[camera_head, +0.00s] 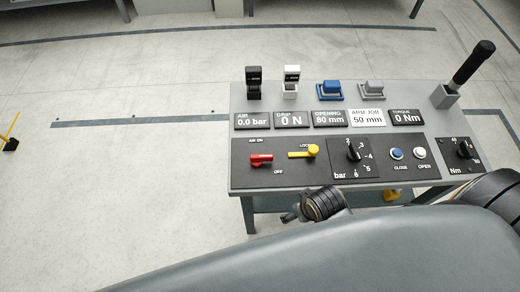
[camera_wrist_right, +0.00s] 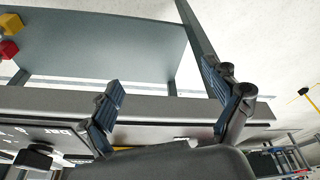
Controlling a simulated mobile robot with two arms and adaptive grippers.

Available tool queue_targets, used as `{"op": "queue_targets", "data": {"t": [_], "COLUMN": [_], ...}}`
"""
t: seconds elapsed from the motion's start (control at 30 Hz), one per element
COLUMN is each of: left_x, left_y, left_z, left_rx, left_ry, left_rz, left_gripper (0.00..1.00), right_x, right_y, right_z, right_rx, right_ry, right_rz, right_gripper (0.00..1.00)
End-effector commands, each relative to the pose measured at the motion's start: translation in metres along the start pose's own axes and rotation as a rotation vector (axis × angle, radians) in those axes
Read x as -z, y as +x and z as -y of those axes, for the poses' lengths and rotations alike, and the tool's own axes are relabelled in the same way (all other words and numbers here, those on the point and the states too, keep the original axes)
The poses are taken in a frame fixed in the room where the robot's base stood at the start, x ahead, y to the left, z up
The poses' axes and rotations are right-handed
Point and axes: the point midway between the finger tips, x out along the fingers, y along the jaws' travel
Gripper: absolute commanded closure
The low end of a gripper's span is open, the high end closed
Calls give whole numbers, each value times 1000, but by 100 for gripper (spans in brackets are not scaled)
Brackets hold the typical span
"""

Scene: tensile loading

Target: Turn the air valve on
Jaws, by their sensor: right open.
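The air valve is a red lever (camera_head: 261,158) at the left of the console's sloping front panel, lying roughly level. "AIR ON" is printed above it and "OFF" at its lower right. The air display (camera_head: 253,121) reads 0.0 bar. My right gripper (camera_wrist_right: 168,108) is open in the right wrist view, its two blue-padded fingers apart with nothing between them, close to the console's edge. In the head view my arm covers most of it, and only a dark wrist part shows below the panel's front edge. The red lever is not clearly seen in the wrist view. My left gripper is not in view.
A yellow lever (camera_head: 304,152) sits just right of the red one. A black bar knob (camera_head: 354,151), blue and white buttons and a torque knob (camera_head: 465,149) follow. A black handle (camera_head: 473,63) rises at the right.

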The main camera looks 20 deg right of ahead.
Motion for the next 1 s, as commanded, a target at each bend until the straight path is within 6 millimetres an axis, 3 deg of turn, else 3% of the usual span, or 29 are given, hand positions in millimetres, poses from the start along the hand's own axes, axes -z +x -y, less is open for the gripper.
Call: {"op": "queue_targets", "data": {"t": [0.17, 0.37, 0.7, 0.83, 1.0], "left_x": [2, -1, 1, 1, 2], "left_y": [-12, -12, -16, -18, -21], "left_z": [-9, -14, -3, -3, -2], "left_rx": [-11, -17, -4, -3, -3], "left_ry": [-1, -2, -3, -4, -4], "left_rz": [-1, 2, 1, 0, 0], "left_gripper": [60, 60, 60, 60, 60], "right_x": [37, 86, 161, 187, 212], "right_y": [-60, -70, -96, -111, -129], "right_z": [10, 48, 99, 100, 73], "right_rx": [38, 153, 286, 258, 135], "right_ry": [15, 52, 100, 147, 266], "right_rz": [-50, -76, -14, 73, 179], "right_gripper": [11, 11, 11, 11, 11]}}
